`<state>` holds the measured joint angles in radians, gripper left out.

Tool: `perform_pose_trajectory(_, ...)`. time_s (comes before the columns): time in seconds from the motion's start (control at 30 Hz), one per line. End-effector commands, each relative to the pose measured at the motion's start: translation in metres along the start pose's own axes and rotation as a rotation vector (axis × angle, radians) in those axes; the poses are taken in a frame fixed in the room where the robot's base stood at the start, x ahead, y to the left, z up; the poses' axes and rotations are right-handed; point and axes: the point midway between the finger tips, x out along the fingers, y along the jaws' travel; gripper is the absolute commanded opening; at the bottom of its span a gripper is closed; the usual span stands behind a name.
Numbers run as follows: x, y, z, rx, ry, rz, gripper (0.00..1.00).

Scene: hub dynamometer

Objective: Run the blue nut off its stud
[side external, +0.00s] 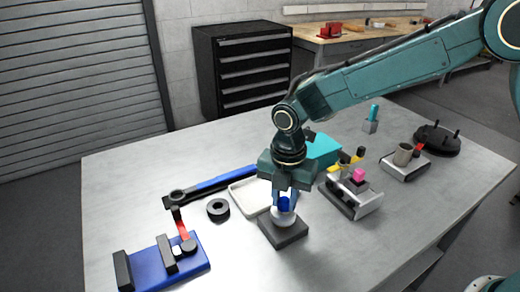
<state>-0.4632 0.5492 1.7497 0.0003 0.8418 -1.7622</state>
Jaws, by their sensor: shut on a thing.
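The blue nut (284,204) is at the top of a rounded white hub (282,219), which stands on a dark grey square block (283,234). My gripper (284,200) points straight down over it and is shut on the blue nut, a finger on each side. The stud is hidden by the nut and fingers. I cannot tell whether the nut is still threaded on it or lifted slightly.
A whitish tray (248,197) lies just behind left, with a black ring (217,210) beside it. A blue-handled wrench (215,185) lies behind. A blue fixture with a red lever (163,262) is front left. A grey fixture (350,197) stands close right. Front table is clear.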

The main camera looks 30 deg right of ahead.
Motion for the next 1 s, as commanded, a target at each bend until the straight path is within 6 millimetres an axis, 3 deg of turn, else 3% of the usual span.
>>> perform_pose_trajectory(0.43,-0.0005,-0.0007,-0.0010,-0.343,0.002,-0.002,0.00)
perform_pose_trajectory(0.8,-0.0005,-0.0009,-0.0010,-0.397,0.003,-0.003,0.00)
perform_pose_trajectory(0.83,-0.0005,-0.0010,-0.0011,-0.397,0.003,-0.003,0.28)
perform_pose_trajectory(0.9,-0.0005,-0.0009,-0.0009,-0.396,0.002,-0.003,0.40)
perform_pose_trajectory(1.0,-0.0005,-0.0007,-0.0007,-0.395,0.002,-0.002,0.40)
